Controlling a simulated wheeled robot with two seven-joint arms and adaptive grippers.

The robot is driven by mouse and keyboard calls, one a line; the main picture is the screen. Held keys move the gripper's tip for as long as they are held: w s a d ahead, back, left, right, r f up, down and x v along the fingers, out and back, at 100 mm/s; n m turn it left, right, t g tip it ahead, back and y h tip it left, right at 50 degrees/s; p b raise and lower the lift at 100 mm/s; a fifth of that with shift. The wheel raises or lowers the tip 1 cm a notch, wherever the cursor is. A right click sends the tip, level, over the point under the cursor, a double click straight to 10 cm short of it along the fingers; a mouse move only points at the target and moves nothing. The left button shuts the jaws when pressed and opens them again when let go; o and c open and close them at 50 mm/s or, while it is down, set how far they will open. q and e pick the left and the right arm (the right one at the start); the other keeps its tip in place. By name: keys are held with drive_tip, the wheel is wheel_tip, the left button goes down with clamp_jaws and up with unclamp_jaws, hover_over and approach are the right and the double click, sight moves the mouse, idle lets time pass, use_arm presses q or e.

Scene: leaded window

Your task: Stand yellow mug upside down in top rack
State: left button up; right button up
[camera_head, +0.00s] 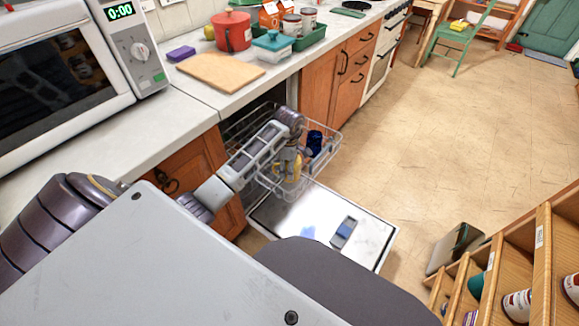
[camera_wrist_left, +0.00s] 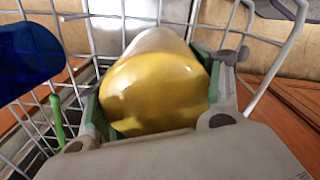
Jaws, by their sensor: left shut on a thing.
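The yellow mug (camera_head: 291,170) is at the top rack (camera_head: 326,157), a wire basket pulled out of the dishwasher. My left gripper (camera_head: 288,158) reaches down over the rack and is shut on the mug. In the left wrist view the yellow mug (camera_wrist_left: 152,92) fills the space between the fingers of my left gripper (camera_wrist_left: 157,85), with rack wires (camera_wrist_left: 90,30) around and behind it. Its rounded yellow side and a paler end show; its opening and handle are hidden. I cannot tell whether it touches the rack floor. My right gripper is out of view.
A dark blue item (camera_head: 315,141) stands in the rack beside the mug; it also shows in the left wrist view (camera_wrist_left: 28,58). The dishwasher door (camera_head: 290,222) is folded down below the rack. A wooden cabinet front (camera_head: 203,160) borders the rack's left. Open floor (camera_head: 430,130) lies right.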

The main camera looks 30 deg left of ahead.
use_arm(q)
drive_tip(key=shift+f, duration=0.15)
drive_tip(key=o, duration=1.3)
wheel_tip(320, 180, up, 10)
drive_tip(key=shift+r, duration=0.95)
